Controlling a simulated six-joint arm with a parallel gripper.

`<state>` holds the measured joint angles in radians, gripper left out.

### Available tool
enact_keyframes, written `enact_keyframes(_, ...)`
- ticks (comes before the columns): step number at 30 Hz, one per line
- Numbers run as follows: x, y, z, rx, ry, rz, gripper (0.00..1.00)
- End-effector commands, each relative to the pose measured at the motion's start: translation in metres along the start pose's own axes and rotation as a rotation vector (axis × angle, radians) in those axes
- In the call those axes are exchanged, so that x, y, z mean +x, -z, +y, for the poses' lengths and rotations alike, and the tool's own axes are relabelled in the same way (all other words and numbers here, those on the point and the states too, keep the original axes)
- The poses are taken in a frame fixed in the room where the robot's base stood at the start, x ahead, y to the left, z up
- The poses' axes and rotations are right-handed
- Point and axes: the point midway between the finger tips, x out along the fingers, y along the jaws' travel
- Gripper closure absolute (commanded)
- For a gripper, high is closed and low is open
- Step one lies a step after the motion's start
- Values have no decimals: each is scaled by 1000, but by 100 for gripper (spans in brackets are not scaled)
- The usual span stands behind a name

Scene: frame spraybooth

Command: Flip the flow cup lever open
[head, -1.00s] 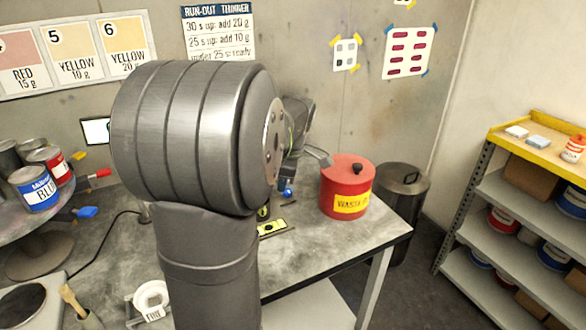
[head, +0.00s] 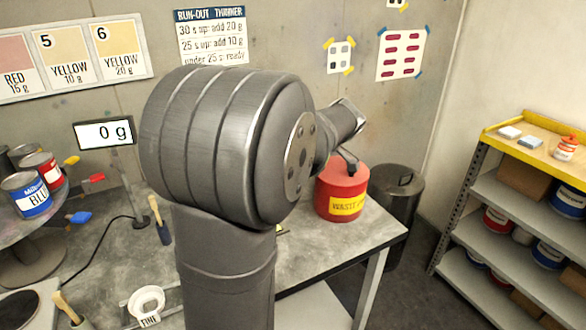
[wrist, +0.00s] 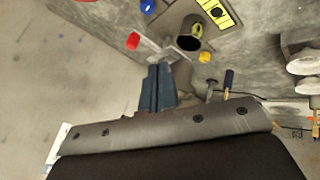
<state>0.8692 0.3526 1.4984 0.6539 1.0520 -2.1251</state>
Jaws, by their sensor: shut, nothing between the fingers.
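In the wrist view my gripper (wrist: 157,70) is shut and empty, its dark blue fingers pressed together. Just beyond the tips is a small stand-like fixture with a dark, round-mouthed cup (wrist: 188,40), which looks like the flow cup. A red tip (wrist: 132,41) lies to the left of it and a yellow tip (wrist: 204,57) to the right. I cannot tell which part is the lever, or whether the fingers touch anything. In the head view my arm hides the flow cup.
A yellow-framed device (wrist: 218,12) lies beyond the cup. A red waste can (head: 342,190) stands on the bench's right. Brushes (head: 160,222), a strainer (head: 147,302) and a scale display (head: 104,132) are left of my arm. Paint cans (head: 30,194) stand farther left.

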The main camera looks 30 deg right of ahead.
Motion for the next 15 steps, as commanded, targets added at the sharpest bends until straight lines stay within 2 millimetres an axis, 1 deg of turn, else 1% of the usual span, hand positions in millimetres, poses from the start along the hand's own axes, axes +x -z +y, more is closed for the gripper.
enact_keyframes(5, 29, 0, -1, 1, 5, 1, 100)
enact_keyframes(12, 82, 0, -1, 0, 5, 1, 100)
enact_keyframes(14, 94, 0, -1, 0, 5, 1, 100)
enact_keyframes(15, 100, 0, 2, 0, 2, 1, 100)
